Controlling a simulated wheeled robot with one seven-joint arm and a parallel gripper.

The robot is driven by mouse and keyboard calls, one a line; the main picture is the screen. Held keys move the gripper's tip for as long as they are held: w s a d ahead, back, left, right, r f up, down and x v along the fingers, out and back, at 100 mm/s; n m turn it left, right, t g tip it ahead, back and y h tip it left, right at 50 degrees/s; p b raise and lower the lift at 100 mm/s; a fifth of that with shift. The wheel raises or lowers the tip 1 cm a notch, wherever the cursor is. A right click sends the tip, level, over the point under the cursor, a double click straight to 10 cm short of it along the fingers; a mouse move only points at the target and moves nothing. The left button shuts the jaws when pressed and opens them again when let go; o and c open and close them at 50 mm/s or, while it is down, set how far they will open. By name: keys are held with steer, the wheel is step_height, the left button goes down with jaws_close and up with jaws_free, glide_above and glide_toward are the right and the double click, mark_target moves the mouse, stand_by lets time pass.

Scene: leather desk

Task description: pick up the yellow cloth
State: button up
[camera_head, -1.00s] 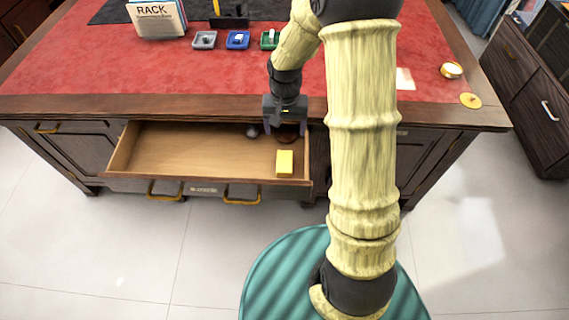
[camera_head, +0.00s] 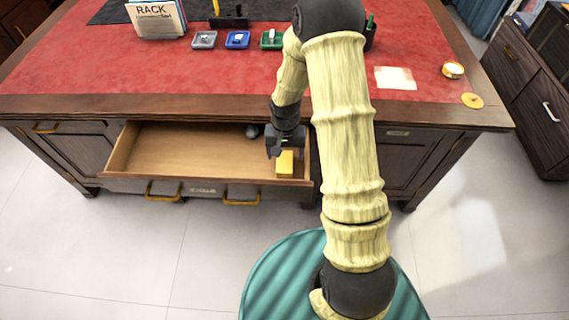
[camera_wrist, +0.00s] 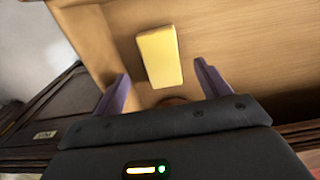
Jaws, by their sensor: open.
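The yellow cloth (camera_head: 284,168) is a small folded block lying in the right front part of the open drawer (camera_head: 200,152). My gripper (camera_head: 280,153) is over the drawer's right part, just behind and above the cloth, and partly covers it in the head view. In the wrist view the cloth (camera_wrist: 160,56) shows whole, ahead of the fingers and between their lines. My gripper (camera_wrist: 158,88) is open there, with its two purple fingers spread and nothing between them.
The drawer's front wall (camera_head: 222,184) and right side stand close to the cloth. A dark round object (camera_head: 252,131) lies at the drawer's back. The rest of the drawer floor is bare. The desk edge (camera_head: 200,108) overhangs behind.

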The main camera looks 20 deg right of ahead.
mark_target(285, 161)
steer(key=f, duration=0.5)
steer(key=shift+w+f, duration=0.1)
steer(key=shift+w, duration=0.15)
stand_by(0.3)
steer(key=c, duration=1.1)
step_height(285, 161, up, 10)
steer(key=shift+r+p, duration=0.1)
steer(key=shift+p, duration=0.2)
